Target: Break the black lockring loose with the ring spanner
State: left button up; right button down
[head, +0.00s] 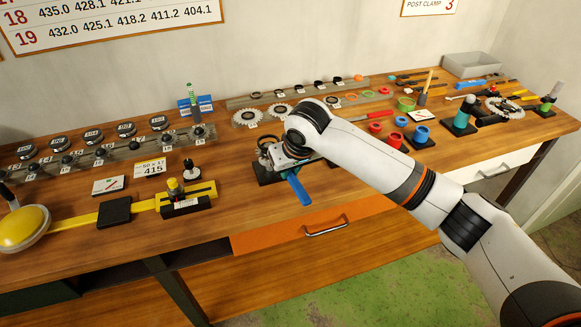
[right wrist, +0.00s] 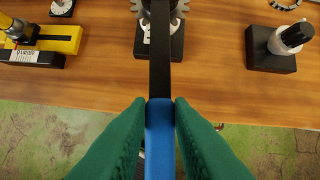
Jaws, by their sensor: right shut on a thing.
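The ring spanner has a blue handle (head: 299,190) that sticks out below my right gripper in the head view. In the right wrist view, the two green fingers of my right gripper (right wrist: 160,102) are shut on the blue handle (right wrist: 160,140). The spanner's black shank (right wrist: 160,60) runs forward over a toothed sprocket (right wrist: 138,8) on a black stand (right wrist: 142,42). The spanner's far end is cut off by the top edge, so I cannot tell how it sits on the black lockring. In the head view my arm hides most of this spot. My left gripper is not in view.
A yellow gauge (head: 178,196) stands to the left on the wooden bench (head: 235,215). Racks and loose sprockets (head: 247,117) line the back. The orange drawer (head: 300,232) is below the front edge.

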jog(key=shift+f, duration=0.9)
dwell(0.4)
jog(key=c, duration=1.8)
grip_release()
grip_shut()
jog(key=shift+s+a+r+p, duration=0.15)
jog(key=shift+a+p, duration=0.2)
jog(key=shift+p, duration=0.2)
jog(key=shift+s+a+m+h+p, duration=0.2)
jog(key=shift+a+m+h+p, duration=0.1)
jog(key=shift+a+m+p, duration=0.45)
